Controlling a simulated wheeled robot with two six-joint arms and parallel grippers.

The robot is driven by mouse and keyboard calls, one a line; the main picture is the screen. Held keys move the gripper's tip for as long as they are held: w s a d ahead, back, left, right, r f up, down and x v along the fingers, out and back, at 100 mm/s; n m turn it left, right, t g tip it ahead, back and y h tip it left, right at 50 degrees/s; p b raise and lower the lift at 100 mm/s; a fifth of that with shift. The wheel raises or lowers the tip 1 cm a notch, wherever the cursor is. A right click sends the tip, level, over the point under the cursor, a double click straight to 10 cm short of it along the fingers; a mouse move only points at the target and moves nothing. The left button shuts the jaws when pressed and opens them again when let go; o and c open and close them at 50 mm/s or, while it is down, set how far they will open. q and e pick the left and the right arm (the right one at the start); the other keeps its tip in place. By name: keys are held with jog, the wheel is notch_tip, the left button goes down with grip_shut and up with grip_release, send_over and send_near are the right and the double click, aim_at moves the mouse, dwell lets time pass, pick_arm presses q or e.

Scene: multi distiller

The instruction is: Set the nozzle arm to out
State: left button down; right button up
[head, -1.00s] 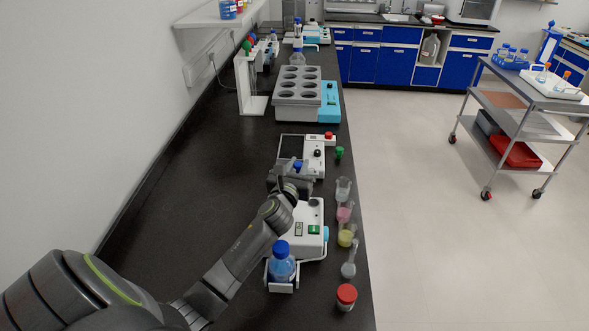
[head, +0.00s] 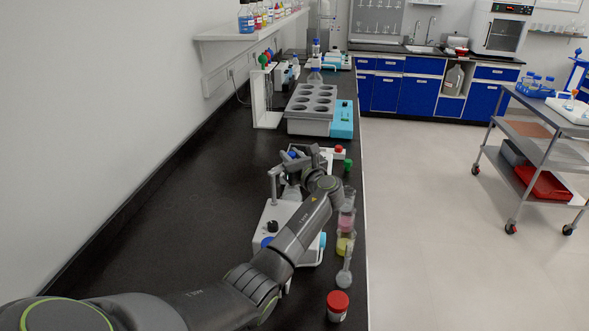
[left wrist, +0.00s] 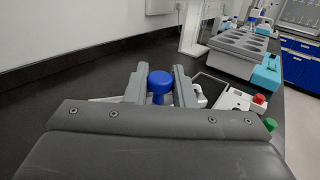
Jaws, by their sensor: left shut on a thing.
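The white distiller-like device (head: 268,219) stands on the black bench, partly covered by my left arm. A grey post (head: 273,190) rises from it and bends at the top toward my left gripper (head: 292,160). That gripper reaches over the far side of the device. In the left wrist view, a round blue knob (left wrist: 160,82) sits between the two grey fingers (left wrist: 160,92), which are shut on it. I cannot tell from the frames how the knob joins the post. My right gripper is not in view.
A grey rack with round wells (head: 310,107) and a white device with a red knob (head: 338,150) stand farther along the bench. Beakers (head: 345,222) and a red-capped jar (head: 337,304) line the right edge. The bench at left is clear.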

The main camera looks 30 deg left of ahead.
pick_arm(q)
jog(key=shift+w+a+n+g+y+b, duration=0.1)
jog(key=shift+a+n+g+y+b, duration=0.4)
jog(key=shift+n+g+b, duration=0.5)
jog(key=shift+a+n+g+y+b, duration=0.45)
jog(key=shift+n+g+b, duration=0.15)
jog(key=shift+g+b, duration=0.65)
jog(key=shift+w+a+n+g+y+b, duration=0.1)
jog(key=shift+a+n+g+y+b, duration=0.4)
jog(key=shift+n+g+b, duration=0.6)
jog(key=shift+m, duration=0.3)
jog(key=c, duration=1.3)
grip_release()
jog(key=shift+o, duration=0.2)
jog(key=s+d+b, duration=0.2)
jog(key=d, duration=1.5)
jog(key=shift+s, duration=0.4)
